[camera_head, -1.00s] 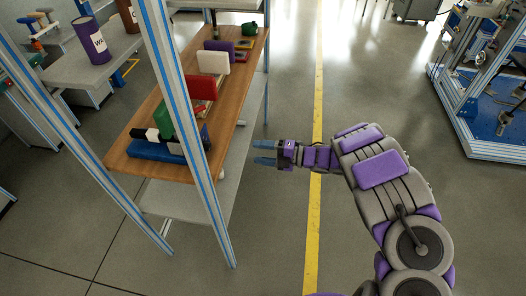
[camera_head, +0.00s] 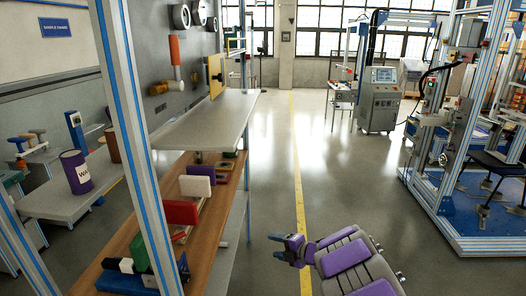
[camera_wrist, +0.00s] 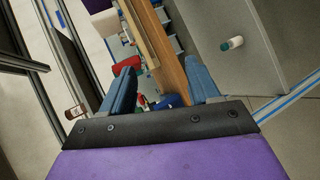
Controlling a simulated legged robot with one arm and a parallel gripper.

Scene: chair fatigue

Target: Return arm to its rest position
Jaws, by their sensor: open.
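My gripper (camera_head: 284,245) is at the lower middle of the head view, at the end of my purple and grey arm. It is to the right of the shelf rack and apart from it, above the floor near the yellow line. In the wrist view its two blue fingers (camera_wrist: 163,90) stand wide apart with nothing held between them. The wooden shelf (camera_head: 215,225) shows beyond the fingers in the wrist view.
The rack's upright (camera_head: 137,150) stands at the left. The wooden shelf holds a red block (camera_head: 180,212), a white block (camera_head: 195,186) and others. A grey upper shelf (camera_head: 205,120) lies above it. A blue-based machine (camera_head: 455,225) stands at the right. The floor (camera_head: 345,180) between is clear.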

